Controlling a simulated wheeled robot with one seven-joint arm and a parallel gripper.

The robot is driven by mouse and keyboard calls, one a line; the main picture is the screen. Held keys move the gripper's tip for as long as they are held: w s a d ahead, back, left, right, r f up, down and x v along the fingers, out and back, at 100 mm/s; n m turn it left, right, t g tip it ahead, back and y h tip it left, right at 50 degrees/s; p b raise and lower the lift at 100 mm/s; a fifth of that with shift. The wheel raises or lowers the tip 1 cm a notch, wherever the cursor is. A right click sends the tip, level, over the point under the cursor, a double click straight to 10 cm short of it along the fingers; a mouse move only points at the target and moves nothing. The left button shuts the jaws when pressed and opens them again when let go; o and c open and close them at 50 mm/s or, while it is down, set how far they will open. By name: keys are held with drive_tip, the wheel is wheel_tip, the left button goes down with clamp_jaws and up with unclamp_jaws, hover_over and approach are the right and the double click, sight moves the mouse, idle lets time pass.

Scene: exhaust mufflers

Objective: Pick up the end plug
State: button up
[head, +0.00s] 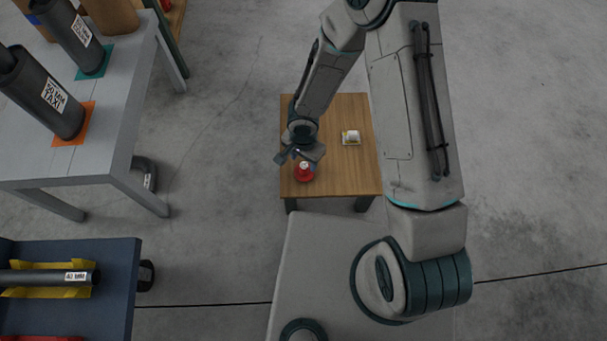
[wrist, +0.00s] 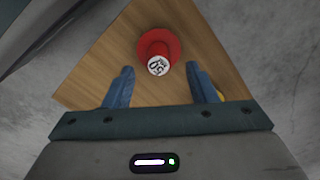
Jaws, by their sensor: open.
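The end plug (head: 304,171) is a red round piece with a white labelled top, standing on the small wooden table near its front left corner. In the wrist view the plug (wrist: 159,48) lies ahead of and between the two blue fingers, with its white top showing dark characters. My gripper (head: 300,157) hangs over the table's left side, just behind and above the plug. In the wrist view my gripper (wrist: 161,82) is open and empty, with the plug beyond the fingertips and apart from them.
A small white and yellow object (head: 350,137) sits on the wooden table (head: 350,175) right of the plug. A grey table (head: 125,115) with labelled dark pipes stands at left. A dark blue bench (head: 120,265) holds a pipe at lower left. Floor between is clear.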

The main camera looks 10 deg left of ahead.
sight(304, 166)
wheel_tip(304, 166, down, 5)
drive_tip(key=b, duration=0.2)
drive_tip(key=shift+d+f+b, duration=0.1)
drive_tip(key=shift+f+b, duration=0.05)
drive_tip(key=shift+b, duration=0.2)
drive_tip(key=c, duration=1.1)
